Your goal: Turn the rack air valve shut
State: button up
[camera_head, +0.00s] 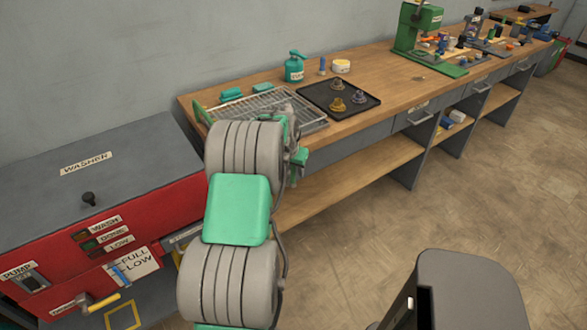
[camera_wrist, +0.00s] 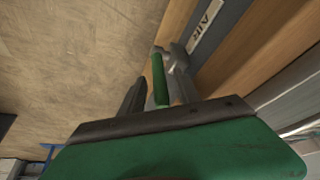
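In the wrist view a green lever handle (camera_wrist: 160,80) sits on a grey metal valve body (camera_wrist: 176,58), beside a white label reading AIR (camera_wrist: 205,27). The lever stands out from the bench front. My gripper (camera_wrist: 157,96) is just short of the lever, with its dark left finger apart from it. I see no contact. In the head view my arm covers the valve and most of my gripper.
A wooden bench (camera_head: 390,88) runs along the wall, holding a wire rack (camera_head: 310,118), a black tray (camera_head: 370,101) and a teal pump bottle (camera_head: 294,67). A red washer cabinet (camera_head: 150,215) stands left of my arm. The floor (camera_head: 480,190) at right is clear.

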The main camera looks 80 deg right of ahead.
grip_shut()
dwell(1.4)
